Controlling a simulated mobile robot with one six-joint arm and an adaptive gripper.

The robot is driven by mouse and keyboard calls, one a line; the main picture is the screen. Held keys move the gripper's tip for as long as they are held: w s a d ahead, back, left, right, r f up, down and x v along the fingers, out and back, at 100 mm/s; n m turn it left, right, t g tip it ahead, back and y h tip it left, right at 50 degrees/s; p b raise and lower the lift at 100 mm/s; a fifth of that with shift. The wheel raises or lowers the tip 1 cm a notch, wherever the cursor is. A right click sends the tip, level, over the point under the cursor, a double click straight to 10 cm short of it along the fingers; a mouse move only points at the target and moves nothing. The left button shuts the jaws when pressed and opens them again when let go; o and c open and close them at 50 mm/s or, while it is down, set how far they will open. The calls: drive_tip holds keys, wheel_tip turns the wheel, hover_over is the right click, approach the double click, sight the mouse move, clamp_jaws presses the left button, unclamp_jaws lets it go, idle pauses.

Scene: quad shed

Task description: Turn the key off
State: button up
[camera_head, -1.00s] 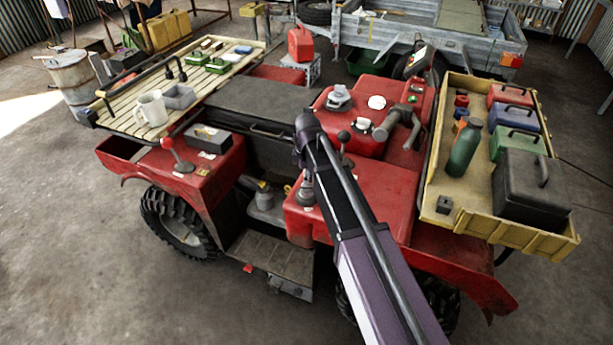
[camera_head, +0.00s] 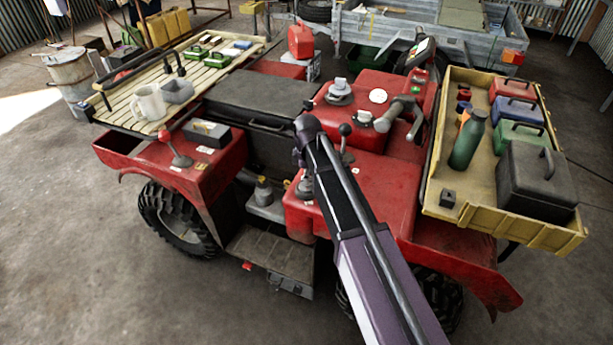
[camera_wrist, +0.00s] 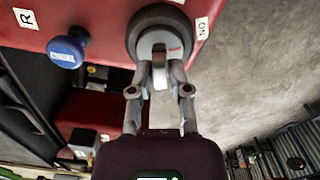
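In the wrist view a round dark key switch (camera_wrist: 181,22) sits on the red panel at top centre, with a pale grey key (camera_wrist: 158,72) standing out of it. My gripper (camera_wrist: 161,72) has one finger on each side of the key. The gap is narrow, and I cannot tell whether the fingers press on the key. A white label (camera_wrist: 202,28) beside the switch reads "ON", upside down. In the head view my arm covers the gripper and the switch at the red quad (camera_head: 385,195).
A blue choke knob (camera_wrist: 66,53) stands close left of the switch, near an "R" label (camera_wrist: 26,18). A yellow crate (camera_head: 450,228) with boxes and a green bottle (camera_head: 467,142) is at right. A slatted rack (camera_head: 120,105) with a mug (camera_head: 150,103) is at left.

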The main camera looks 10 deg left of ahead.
clamp_jaws()
drive_tip(key=n, duration=0.4)
drive_tip(key=shift+n, duration=0.4)
